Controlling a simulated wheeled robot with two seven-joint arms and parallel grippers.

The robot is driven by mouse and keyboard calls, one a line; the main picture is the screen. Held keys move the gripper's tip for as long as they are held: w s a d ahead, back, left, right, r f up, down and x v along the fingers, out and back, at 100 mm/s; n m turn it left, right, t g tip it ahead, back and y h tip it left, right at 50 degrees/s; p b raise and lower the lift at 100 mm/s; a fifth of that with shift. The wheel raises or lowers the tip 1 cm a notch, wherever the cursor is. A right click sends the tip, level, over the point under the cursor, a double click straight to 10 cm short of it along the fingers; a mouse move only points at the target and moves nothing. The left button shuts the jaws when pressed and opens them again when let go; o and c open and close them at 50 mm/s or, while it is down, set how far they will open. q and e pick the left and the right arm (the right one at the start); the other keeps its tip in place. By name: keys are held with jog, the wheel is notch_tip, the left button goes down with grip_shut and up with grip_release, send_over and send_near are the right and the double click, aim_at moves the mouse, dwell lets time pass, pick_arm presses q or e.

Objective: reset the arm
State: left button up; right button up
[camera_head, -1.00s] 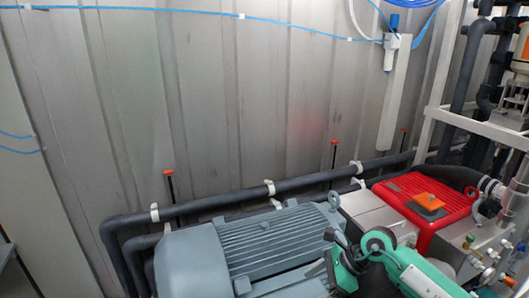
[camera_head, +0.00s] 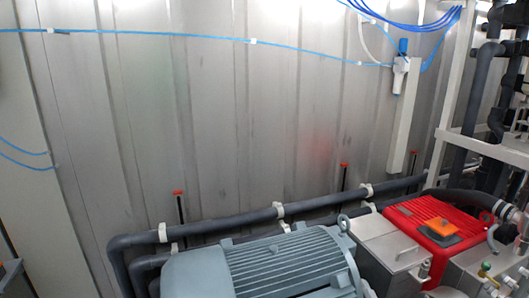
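Neither of my arms nor my grippers shows in the head view now. The view holds a grey ribbed motor (camera_head: 285,262) at the bottom middle and a red machine cover (camera_head: 425,222) with an orange block (camera_head: 440,227) on it at the lower right. Whether my grippers are open or shut cannot be seen.
Dark pipes (camera_head: 230,224) run along the foot of a metal wall (camera_head: 210,120) behind the motor. A white frame (camera_head: 459,85) with dark vertical pipes (camera_head: 480,100) stands at the right. A blue hose (camera_head: 160,35) crosses the wall high up.

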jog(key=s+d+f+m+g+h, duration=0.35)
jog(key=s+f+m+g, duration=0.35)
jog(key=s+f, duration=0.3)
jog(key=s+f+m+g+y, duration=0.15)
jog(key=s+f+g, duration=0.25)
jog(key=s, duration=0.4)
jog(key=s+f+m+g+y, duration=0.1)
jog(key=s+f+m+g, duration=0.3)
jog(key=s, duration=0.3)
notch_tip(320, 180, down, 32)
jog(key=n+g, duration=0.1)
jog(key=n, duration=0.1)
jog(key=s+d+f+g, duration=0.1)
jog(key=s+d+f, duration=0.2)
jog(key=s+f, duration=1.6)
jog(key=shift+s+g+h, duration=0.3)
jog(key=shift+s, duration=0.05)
